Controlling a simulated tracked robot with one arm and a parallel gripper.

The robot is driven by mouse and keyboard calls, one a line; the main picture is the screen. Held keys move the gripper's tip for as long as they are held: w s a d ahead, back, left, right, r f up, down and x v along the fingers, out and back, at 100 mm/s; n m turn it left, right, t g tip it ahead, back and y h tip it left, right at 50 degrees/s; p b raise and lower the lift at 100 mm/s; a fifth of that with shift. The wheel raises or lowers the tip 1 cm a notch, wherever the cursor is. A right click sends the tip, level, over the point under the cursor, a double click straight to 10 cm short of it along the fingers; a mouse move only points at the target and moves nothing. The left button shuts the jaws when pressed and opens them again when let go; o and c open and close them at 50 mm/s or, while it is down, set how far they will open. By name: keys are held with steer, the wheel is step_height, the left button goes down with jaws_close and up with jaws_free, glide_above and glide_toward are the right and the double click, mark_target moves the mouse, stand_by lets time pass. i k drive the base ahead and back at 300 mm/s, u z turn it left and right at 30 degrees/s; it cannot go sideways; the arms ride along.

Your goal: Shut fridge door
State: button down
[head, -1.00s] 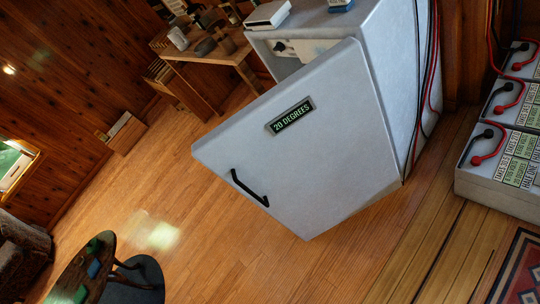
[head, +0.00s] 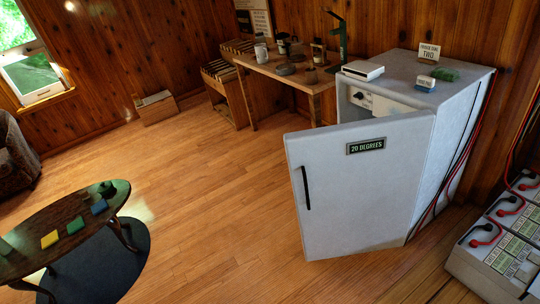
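The small white fridge (head: 455,150) stands against the wood wall at the right. Its door (head: 365,205) hangs open toward me, hinged on its right side, with a dark gap along the top showing part of the inside and a dial panel. The door has a black vertical handle (head: 304,188) near its left edge and a "20 DEGREES" display (head: 366,146). My gripper is not in view, so nothing shows touching the door.
A wooden bench (head: 290,78) with cups and a tap stands left of the fridge. Batteries (head: 500,240) with red and black cables sit at the lower right. An oval table (head: 60,225) stands at the lower left. Wood floor (head: 220,190) is clear in the middle.

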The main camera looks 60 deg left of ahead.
mark_target(356, 184)
steer(key=k, duration=0.85)
steer(key=u, duration=1.2)
steer(key=i, duration=1.85)
steer(key=z, duration=1.25)
